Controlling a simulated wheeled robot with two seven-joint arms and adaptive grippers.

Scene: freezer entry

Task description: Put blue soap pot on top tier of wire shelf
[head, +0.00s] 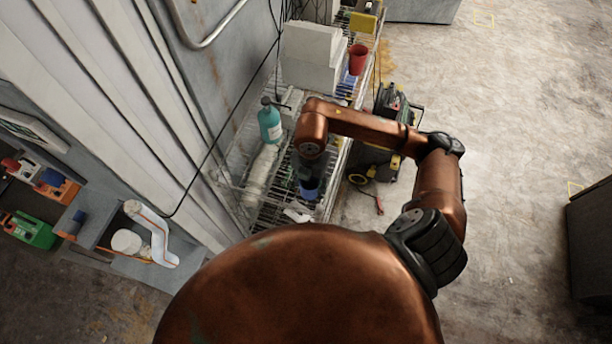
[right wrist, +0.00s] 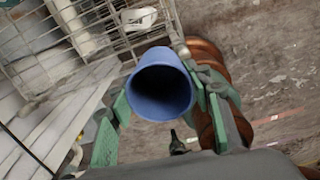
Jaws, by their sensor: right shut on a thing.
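The blue soap pot (head: 310,189) is held in my right gripper (head: 306,176), over the near end of the wire shelf (head: 272,214) in the head view. In the right wrist view the blue soap pot (right wrist: 161,92) shows its round open mouth, between the two green fingers of the right gripper (right wrist: 158,88). The wire shelf (right wrist: 28,62) shows at the upper left there. I cannot tell whether the pot touches the shelf. The arm hides part of the shelf. My left gripper is not in view.
A teal bottle (head: 269,124), a pale roll (head: 262,168), a white box (head: 311,58) and a red cup (head: 357,60) stand on or over the shelf. A dark machine (head: 392,106) stands on the floor to the right. The concrete floor beyond is clear.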

